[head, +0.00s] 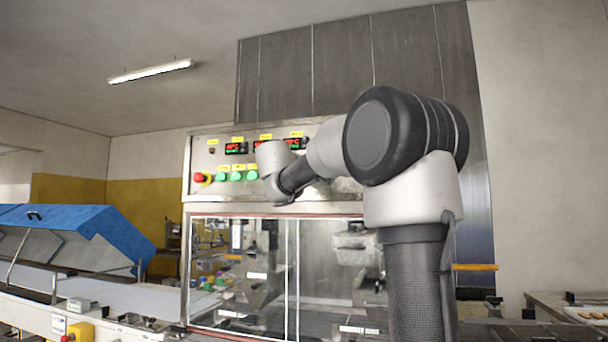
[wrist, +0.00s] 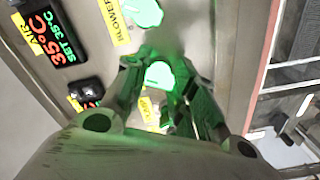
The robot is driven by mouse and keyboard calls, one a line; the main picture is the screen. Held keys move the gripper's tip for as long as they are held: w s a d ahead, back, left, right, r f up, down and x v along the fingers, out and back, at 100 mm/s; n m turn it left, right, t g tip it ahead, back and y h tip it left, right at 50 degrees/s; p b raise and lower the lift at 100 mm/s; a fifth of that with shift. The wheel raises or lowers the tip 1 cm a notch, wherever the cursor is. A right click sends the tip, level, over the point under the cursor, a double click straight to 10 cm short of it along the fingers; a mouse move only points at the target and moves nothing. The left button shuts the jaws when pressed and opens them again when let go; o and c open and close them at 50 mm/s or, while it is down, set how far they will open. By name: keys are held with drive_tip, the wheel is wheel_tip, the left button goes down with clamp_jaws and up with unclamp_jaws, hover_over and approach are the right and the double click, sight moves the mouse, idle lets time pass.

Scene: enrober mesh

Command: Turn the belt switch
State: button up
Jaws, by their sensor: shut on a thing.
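In the wrist view, my gripper (wrist: 160,85) is at the control panel, with its two fingers on either side of a lit green switch (wrist: 158,74). The fingers are shut on this switch. A yellow label (wrist: 147,108) beside it is partly hidden by the fingers and I cannot read it. Another lit green switch (wrist: 143,12) stands by the label reading BLOWER (wrist: 119,22). In the head view, the panel (head: 200,160) shows a row of green switches (head: 237,176); my arm covers the panel's right part, and the fingertips cannot be made out.
A red stop button (head: 203,178) sits at the panel's left. A lit temperature display (wrist: 52,38) reads 35°C in the wrist view. Below the panel is a glazed machine front (head: 265,270). A blue raised cover (head: 75,225) stands over a conveyor at left.

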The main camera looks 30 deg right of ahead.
drive_tip(key=shift+f, duration=0.15)
idle(0.4)
drive_tip(key=o, duration=1)
drive_tip(key=v, duration=1.2)
